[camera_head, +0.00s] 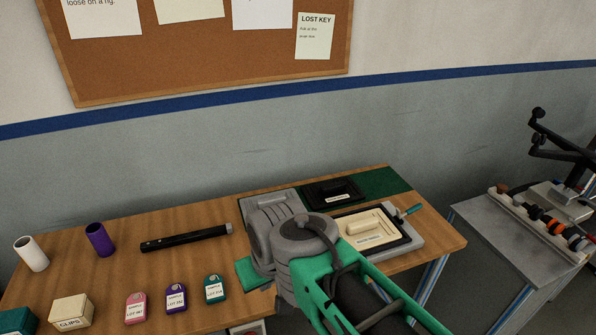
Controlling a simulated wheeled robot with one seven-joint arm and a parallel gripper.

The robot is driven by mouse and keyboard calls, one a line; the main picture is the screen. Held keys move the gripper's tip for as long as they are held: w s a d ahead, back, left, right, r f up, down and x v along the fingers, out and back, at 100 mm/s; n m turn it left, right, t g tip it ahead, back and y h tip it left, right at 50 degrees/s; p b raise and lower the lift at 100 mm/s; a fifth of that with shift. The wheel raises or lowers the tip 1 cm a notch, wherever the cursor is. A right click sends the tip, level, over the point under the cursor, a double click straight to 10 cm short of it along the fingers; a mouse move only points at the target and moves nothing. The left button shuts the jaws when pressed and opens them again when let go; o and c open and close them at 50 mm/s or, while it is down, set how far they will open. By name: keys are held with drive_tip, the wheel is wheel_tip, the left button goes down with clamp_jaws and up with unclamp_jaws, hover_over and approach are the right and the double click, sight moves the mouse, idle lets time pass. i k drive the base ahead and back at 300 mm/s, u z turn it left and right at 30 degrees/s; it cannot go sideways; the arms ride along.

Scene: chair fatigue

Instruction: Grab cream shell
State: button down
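A cream piece with a raised bar on its top (370,225) lies in a dark-edged grey tray (417,240) at the right part of the wooden table. It looks like the cream shell, and its small label is too small to read. My green and grey arm reaches in from the lower right, and its wrist is just left of the cream piece in the picture. The arm hides the tray's lower left part. My gripper's fingers are not clearly visible behind the wrist, so I cannot tell whether they are open or shut.
A black piece (335,192) sits behind the tray on a green mat (385,182). A black rod (186,238), coloured tags (176,299), a clips box (71,311), and white (31,254) and purple (99,240) cylinders are left. A grey bench (510,235) stands right.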

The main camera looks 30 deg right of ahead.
sight(366, 230)
drive_tip(key=u, duration=0.9)
drive_tip(key=k, duration=0.4)
drive_tip(key=z, duration=0.7)
